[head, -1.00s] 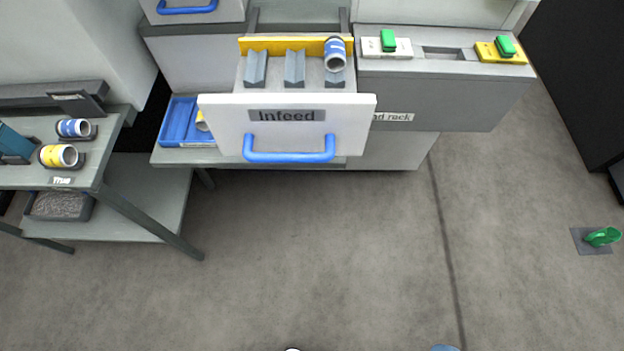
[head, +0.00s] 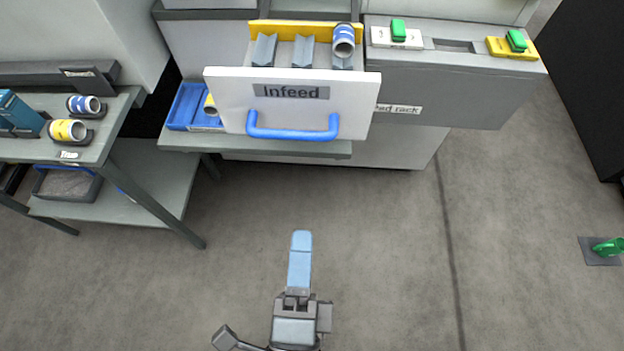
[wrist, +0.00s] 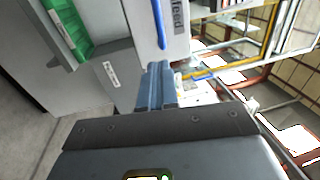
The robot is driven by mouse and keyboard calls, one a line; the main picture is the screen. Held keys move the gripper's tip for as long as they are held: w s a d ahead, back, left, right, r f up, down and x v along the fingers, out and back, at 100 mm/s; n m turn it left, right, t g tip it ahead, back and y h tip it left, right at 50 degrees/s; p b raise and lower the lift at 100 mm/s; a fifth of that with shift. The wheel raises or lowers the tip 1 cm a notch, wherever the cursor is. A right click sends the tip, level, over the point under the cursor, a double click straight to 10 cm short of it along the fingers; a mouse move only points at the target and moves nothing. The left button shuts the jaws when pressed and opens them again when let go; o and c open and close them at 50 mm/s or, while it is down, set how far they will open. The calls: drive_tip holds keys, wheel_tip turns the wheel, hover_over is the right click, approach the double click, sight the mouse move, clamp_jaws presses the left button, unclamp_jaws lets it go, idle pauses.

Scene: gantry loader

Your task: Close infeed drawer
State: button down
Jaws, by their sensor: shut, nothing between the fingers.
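The infeed drawer (head: 225,100) stands pulled out, its white front labelled Infeed with a blue bar handle (head: 293,132). Inside are grey V-shaped rests, a yellow back strip and one blue-and-white cylinder (head: 344,40) on the right rest. My gripper (head: 301,236) is shut and empty, out in front of the drawer and apart from it, with floor around it in the head view. In the wrist view my gripper's fingers (wrist: 157,75) point toward the drawer front (wrist: 174,40), whose blue handle (wrist: 157,25) shows as a steep bar.
A pad rack (head: 450,85) with green-handled pads adjoins the drawer on the right. A blue tray (head: 185,106) sits below left. A side table (head: 100,150) with two cylinders stands at left. A green object (head: 608,246) is on the floor at right. The floor ahead is clear.

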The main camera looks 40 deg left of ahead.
drive_tip(key=p+x, duration=0.2)
drive_tip(key=x, duration=1.1)
drive_tip(key=shift+p, duration=0.4)
drive_tip(key=shift+w+a, duration=0.1)
drive_tip(key=shift+w, duration=0.1)
